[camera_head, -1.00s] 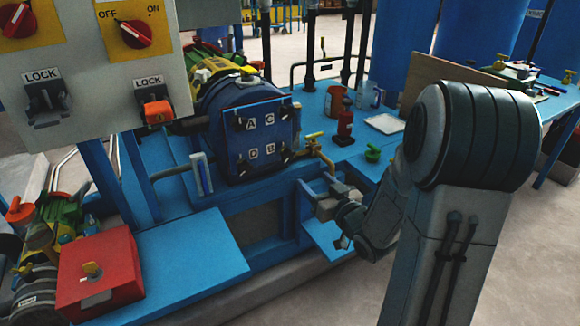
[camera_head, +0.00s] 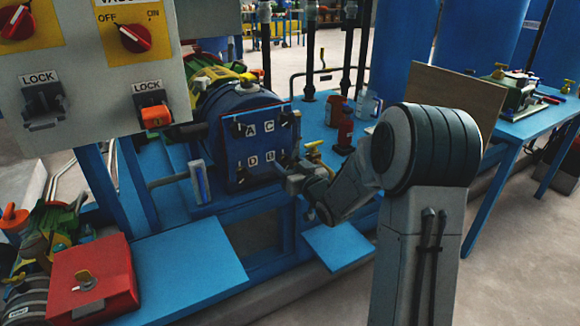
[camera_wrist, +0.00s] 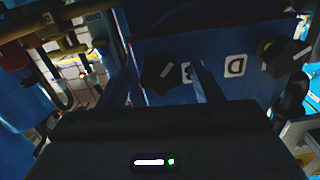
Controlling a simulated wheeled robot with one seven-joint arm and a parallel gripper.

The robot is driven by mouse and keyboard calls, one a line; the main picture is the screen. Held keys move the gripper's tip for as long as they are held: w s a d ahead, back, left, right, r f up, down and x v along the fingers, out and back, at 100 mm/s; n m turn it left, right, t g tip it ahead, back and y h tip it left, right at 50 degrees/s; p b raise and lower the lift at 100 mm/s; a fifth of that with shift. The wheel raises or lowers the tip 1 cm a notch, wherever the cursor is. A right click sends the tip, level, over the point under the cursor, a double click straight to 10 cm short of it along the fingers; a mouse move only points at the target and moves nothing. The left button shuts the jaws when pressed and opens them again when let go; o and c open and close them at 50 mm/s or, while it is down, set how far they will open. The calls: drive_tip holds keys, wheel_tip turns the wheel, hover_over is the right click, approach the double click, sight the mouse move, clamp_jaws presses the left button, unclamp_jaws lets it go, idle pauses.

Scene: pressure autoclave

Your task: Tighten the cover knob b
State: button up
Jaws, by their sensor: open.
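The blue autoclave cover (camera_head: 262,143) carries white letter labels A, C, D and B, with a dark knob near each. Cover knob b (camera_wrist: 160,72) is black with a pale mark, beside its B label, in the wrist view. My gripper (camera_wrist: 162,82) is open, with one finger on each side of knob b in that view. I cannot tell whether the fingers touch it. In the head view my gripper (camera_head: 286,174) is at the cover's lower right corner and partly hides the knob b area. The D knob (camera_wrist: 284,56) is to the right in the wrist view.
A yellow-handled valve (camera_head: 313,146) stands just right of the cover.

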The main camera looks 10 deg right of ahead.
drive_tip(key=c, duration=1)
